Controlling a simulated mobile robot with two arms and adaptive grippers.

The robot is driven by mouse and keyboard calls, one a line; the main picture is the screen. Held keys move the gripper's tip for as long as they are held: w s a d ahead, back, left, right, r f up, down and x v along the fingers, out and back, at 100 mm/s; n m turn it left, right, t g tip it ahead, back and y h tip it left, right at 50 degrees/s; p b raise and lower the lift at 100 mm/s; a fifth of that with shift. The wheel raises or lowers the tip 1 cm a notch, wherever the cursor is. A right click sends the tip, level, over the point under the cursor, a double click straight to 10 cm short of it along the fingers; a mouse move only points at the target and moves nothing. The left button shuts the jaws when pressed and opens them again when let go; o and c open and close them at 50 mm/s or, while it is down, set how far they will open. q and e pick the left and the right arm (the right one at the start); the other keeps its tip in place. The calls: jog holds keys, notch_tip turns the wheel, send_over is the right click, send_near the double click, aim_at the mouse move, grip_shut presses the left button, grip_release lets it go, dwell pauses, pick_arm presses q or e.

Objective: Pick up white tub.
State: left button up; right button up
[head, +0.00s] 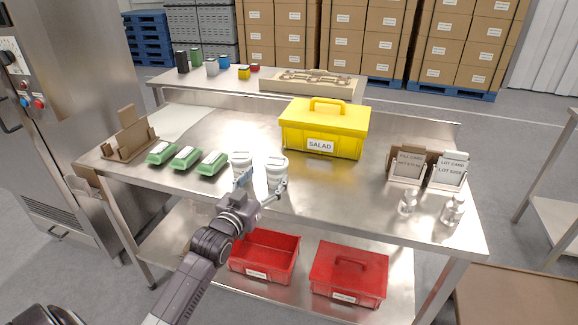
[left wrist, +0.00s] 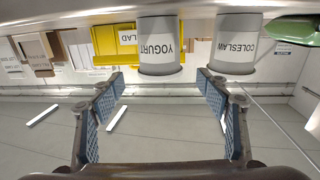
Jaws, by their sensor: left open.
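Two white tubs stand side by side near the front edge of the steel table. The right one in the head view (head: 277,165) reads YOGURT in the left wrist view (left wrist: 160,45). The left one in the head view (head: 241,158) reads COLESLAW in the left wrist view (left wrist: 236,45). My left gripper (head: 262,185) is open and empty, in front of the tubs at the table edge. In the left wrist view its spread fingers (left wrist: 161,80) point towards the yogurt tub, which lies roughly between their tips; contact cannot be told. My right gripper is not in view.
Several green packs (head: 186,157) lie left of the tubs. A yellow SALAD box (head: 325,125) stands behind right. Card holders (head: 407,165) and two small clear jars (head: 453,210) are at the right. Red boxes (head: 348,275) sit on the lower shelf. Table front right of the tubs is clear.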

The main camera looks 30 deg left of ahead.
aim_at(276, 161)
pick_arm(q)
jog(key=shift+w+a+r, duration=0.15)
jog(key=shift+w+r, duration=0.05)
jog(key=shift+w, duration=0.6)
jog(key=shift+w+r, duration=0.15)
jog(key=shift+r, duration=0.05)
jog(key=w, duration=0.2)
jog(key=w+p, duration=0.1)
jog(key=w, duration=0.1)
jog(key=shift+a+f, duration=0.3)
jog(key=shift+w, duration=0.4)
jog(key=shift+w+a, duration=0.1)
jog(key=shift+w, duration=0.1)
jog(key=shift+c, duration=0.3)
jog(key=c, duration=1)
jog(key=shift+c, duration=1.2)
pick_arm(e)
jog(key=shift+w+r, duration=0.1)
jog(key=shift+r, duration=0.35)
